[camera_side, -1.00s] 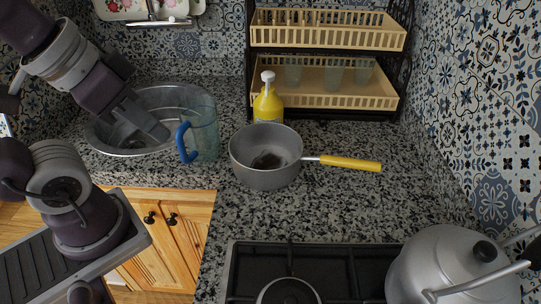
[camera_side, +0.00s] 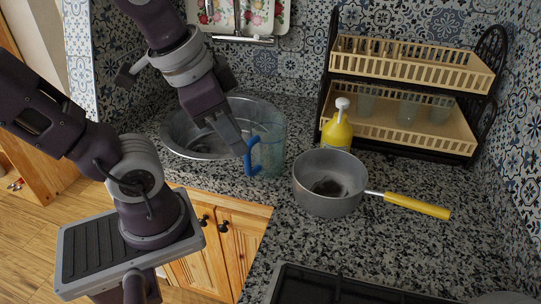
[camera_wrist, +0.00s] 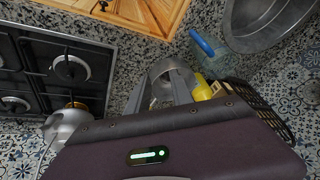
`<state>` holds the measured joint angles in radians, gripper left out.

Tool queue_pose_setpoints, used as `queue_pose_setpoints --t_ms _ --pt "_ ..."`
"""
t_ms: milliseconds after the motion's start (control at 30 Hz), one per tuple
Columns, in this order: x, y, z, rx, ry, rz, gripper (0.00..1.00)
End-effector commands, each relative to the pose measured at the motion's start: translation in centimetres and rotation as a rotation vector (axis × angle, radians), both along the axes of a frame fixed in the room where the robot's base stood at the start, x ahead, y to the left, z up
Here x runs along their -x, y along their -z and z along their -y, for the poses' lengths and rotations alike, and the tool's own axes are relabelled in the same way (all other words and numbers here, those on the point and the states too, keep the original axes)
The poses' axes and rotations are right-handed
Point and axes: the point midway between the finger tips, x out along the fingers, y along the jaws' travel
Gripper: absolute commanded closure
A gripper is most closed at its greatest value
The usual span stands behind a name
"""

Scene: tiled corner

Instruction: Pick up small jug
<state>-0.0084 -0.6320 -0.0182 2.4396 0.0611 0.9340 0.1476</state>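The small jug (camera_side: 270,148) is clear bluish glass with a blue handle (camera_side: 251,157). It stands upright on the speckled counter between the sink and the grey pan. It also shows in the wrist view (camera_wrist: 222,62), at the upper right with its blue handle (camera_wrist: 202,43). My gripper (camera_side: 241,150) overlaps the jug's handle side in the side view, but I cannot tell the depth between them from there. In the wrist view my gripper (camera_wrist: 157,88) has its two fingers spread and nothing held between them; the jug lies outside them, up and to the right.
The grey pan (camera_side: 322,190) with a yellow handle stands right of the jug. A yellow soap bottle (camera_side: 337,131) and a dish rack (camera_side: 400,128) are behind. The metal sink (camera_side: 180,146) is left. The stove (camera_wrist: 60,65) and kettle (camera_wrist: 65,122) are nearby. Counter right of the pan is clear.

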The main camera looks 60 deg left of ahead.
Motion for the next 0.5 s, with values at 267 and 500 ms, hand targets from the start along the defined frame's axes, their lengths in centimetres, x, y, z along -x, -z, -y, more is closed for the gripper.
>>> queue_pose_setpoints --t_ms 267,500 --pt "-6.6 3.8 -5.3 -0.413 0.819 -0.549 0.73" --pt "-8.1 6.8 -7.3 -0.460 1.063 -0.698 0.73"
